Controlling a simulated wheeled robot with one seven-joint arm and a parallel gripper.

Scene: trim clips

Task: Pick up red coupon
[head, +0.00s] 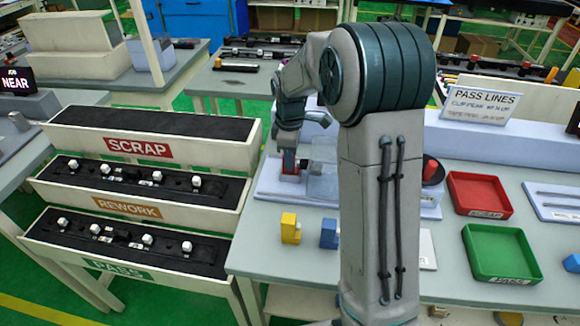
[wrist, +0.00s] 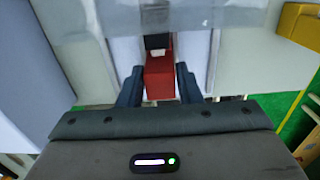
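The red coupon (wrist: 160,80) is a small red block in the wrist view, with a dark piece at its far end. It lies between the two dark fingers of my gripper (wrist: 159,84), which reach along both sides of it. A narrow gap seems to show on each side, so the gripper looks open around it. In the head view the red coupon (head: 290,171) shows low under my gripper (head: 290,158), at the left end of a pale fixture. My forearm hides part of the fixture.
A clear block (head: 322,180) stands just right of my gripper. Yellow (head: 290,230) and blue (head: 328,234) blocks stand in front. A red SCRAP tray (head: 479,178) and green PASS tray (head: 487,276) lie right. A tiered clip rack (head: 150,205) stands left.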

